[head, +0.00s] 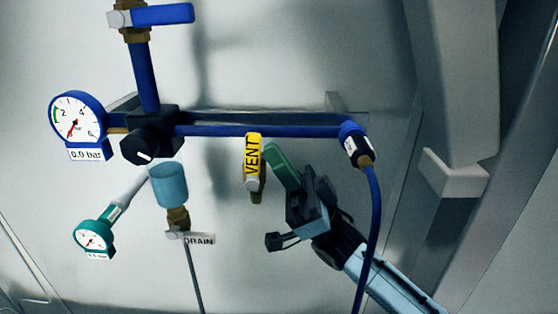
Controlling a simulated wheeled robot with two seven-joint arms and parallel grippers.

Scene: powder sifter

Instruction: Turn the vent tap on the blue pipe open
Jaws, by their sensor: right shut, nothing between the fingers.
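The horizontal blue pipe (220,130) runs across the wall from the black regulator to a blue hose coupling. The yellow vent tap (253,155), marked VENT, hangs straight down from this pipe. A small metal body and a brass end show at its lower end. My right gripper (280,163) comes from the lower right. Its green fingers are shut and empty, just right of the vent tap. In this view I cannot tell whether they touch it. My left gripper is not in view.
A blue hose (374,220) hangs close by my right arm. A white dial gauge (76,122) and black regulator (150,136) are at left. Below hang a teal gauge (94,238) and light-blue bowl (169,184). A blue-handled valve (162,15) is above.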

